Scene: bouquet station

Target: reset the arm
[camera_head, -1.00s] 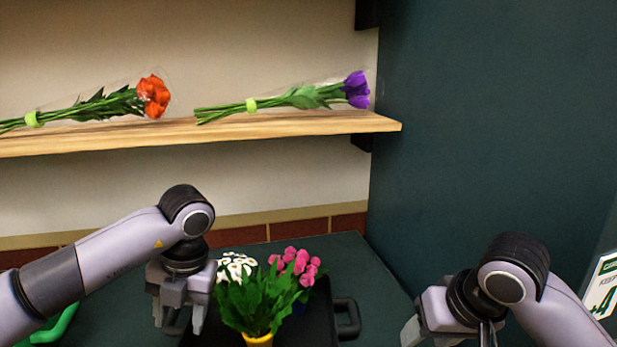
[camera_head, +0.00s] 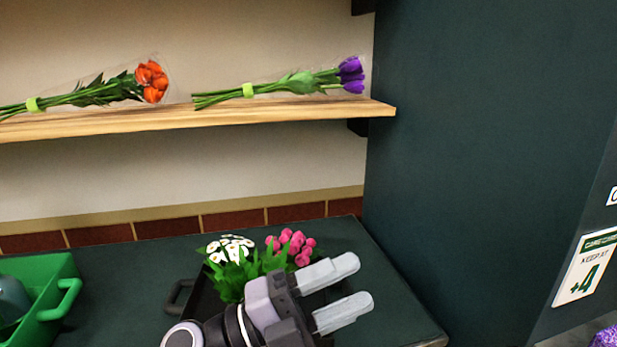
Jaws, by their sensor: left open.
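My left gripper (camera_head: 357,281) is in the lower middle of the head view. Its two grey fingers are spread apart, point to the right and hold nothing. It appears in front of the black tray (camera_head: 203,298) and hides much of it. White flowers (camera_head: 229,247) and pink flowers (camera_head: 291,247) with green leaves stand at the tray, behind the gripper. Their lower parts are hidden. Whether the gripper touches the leaves, I cannot tell. My right gripper is out of view.
A green crate (camera_head: 66,312) stands at the lower left. A wooden shelf (camera_head: 200,117) above carries an orange bouquet (camera_head: 151,80) and a purple bouquet (camera_head: 350,75). A dark green wall (camera_head: 480,150) bounds the right. The counter (camera_head: 125,270) is clear between crate and tray.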

